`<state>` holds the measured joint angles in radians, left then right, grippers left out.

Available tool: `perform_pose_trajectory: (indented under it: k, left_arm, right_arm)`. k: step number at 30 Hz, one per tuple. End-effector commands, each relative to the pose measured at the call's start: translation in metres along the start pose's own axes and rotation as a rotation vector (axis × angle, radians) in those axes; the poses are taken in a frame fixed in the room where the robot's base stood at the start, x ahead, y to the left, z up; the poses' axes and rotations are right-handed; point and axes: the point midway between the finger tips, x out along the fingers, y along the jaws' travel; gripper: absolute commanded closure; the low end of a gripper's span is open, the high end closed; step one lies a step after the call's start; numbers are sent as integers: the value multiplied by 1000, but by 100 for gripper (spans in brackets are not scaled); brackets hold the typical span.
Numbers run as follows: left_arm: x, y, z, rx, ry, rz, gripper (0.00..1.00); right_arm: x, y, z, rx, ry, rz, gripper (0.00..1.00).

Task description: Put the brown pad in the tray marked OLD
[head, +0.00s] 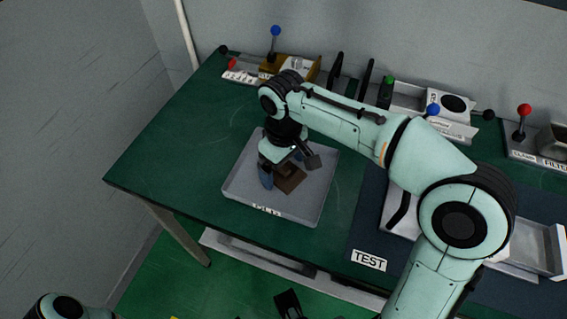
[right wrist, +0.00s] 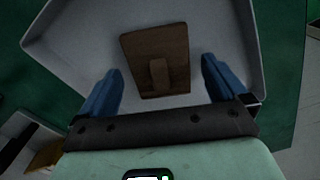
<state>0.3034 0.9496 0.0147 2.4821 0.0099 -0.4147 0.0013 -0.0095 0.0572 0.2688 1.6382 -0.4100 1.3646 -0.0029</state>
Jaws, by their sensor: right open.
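The brown pad (head: 291,179) lies in the light grey tray (head: 237,184) on the green bench. The tray's front label is small and hard to read. In the right wrist view the pad (right wrist: 156,45) is a brown slab with a small raised grip in its middle, on the tray floor (right wrist: 90,40). My right gripper (head: 286,170) is over the tray, pointing down at the pad. Its blue fingers (right wrist: 163,75) stand open on either side of the pad, with gaps and nothing between them held.
A dark mat with a TEST label (head: 369,260) lies right of the tray. Fixtures with coloured knobs, such as a blue-knobbed lever (head: 275,32), line the back. The bench left of the tray is clear.

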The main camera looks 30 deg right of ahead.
Motion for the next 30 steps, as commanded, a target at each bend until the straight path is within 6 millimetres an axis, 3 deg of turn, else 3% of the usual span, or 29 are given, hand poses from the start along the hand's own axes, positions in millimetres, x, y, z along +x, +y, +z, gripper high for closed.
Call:
perform_pose_trajectory:
  k: [5,18,24,30]
  left_arm:
    - [-5,1,2,0,-5,-1,49]
    - [-24,4,14,-4,-41,-8,49]
    - [-27,4,16,-5,-48,-11,49]
    - [-26,4,16,-5,-49,-11,49]
  right_arm:
    - [-17,0,-1,-1,4,0,1]
    - [-106,0,-1,-1,4,0,1]
    - [-122,0,0,0,1,0,1]
    - [-123,0,0,0,0,0,1]
